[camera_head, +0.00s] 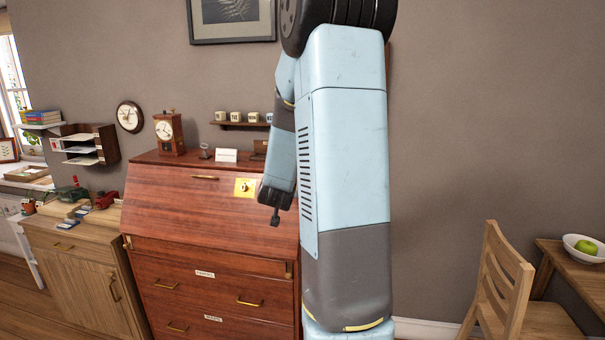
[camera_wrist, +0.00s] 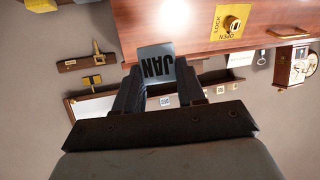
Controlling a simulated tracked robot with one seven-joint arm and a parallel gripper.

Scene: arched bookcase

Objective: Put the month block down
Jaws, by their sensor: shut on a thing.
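The month block (camera_wrist: 157,66) is a pale grey-white block with "JAN" in dark letters, upside down in the wrist view. My gripper (camera_wrist: 154,84) is shut on it, with one dark finger on each side. In the head view my gripper (camera_head: 274,212) hangs in front of the desk's reddish-brown sloping front (camera_head: 170,195), to the right of the brass lock plate (camera_head: 245,188). The block cannot be made out in the head view.
The desk top holds a wooden clock (camera_head: 168,132), a white card (camera_head: 226,155) and a small brown stand (camera_head: 259,148), partly hidden by my arm. Above, a wall shelf (camera_head: 240,124) carries several small pale items. A chair (camera_head: 505,280) stands at right.

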